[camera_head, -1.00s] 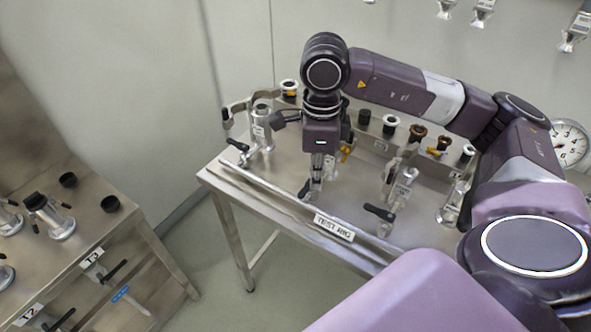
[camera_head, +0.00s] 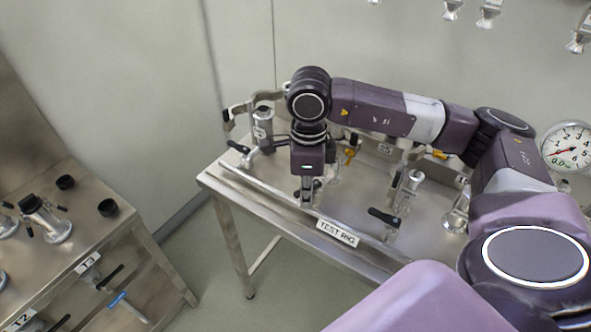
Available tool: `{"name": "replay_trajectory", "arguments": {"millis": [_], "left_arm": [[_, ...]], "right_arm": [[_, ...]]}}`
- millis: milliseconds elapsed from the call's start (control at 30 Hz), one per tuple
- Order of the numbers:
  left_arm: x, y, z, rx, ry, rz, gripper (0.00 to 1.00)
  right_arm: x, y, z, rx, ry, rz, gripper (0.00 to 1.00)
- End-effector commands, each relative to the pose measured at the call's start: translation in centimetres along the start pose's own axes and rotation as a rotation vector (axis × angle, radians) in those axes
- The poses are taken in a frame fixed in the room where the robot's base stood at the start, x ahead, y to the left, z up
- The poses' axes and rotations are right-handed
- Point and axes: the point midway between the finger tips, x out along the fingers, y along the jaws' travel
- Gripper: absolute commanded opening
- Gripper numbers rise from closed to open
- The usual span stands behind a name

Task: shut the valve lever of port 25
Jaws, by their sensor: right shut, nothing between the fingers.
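The test rig bench (camera_head: 262,205) carries a row of upright metal ports. A left port (camera_head: 262,122) has a lever with a black handle (camera_head: 239,147) at its foot. A right port (camera_head: 410,184) has a black-handled lever (camera_head: 384,217) pointing left. The port tags are too small to read, so I cannot tell which one is port 25. My right gripper (camera_head: 306,198) points down over the bench's front part, between these two ports, its fingers shut and empty. It largely hides the middle port and lever behind it. My left gripper is out of view.
My right arm covers much of the bench's back row. A pressure gauge (camera_head: 568,147) is at the right. Another steel bench (camera_head: 150,250) stands at the left, with open floor between the benches.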

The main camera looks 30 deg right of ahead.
Motion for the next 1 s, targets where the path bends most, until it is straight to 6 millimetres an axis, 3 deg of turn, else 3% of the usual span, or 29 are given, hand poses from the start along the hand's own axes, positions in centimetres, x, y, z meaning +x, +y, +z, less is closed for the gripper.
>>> {"name": "replay_trajectory", "arguments": {"millis": [267, 733, 1000], "left_arm": [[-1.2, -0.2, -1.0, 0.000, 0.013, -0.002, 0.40], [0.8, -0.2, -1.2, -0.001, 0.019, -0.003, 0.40], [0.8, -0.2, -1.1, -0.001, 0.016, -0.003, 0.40]], "right_arm": [[-0.3, -1.5, 2.1, -0.001, -0.006, -0.002, 0.00], [0.1, -5.3, 3.3, 0.002, -0.005, -0.003, 0.00], [0.0, -4.5, 3.3, -0.002, -0.003, -0.002, 0.00]]}}
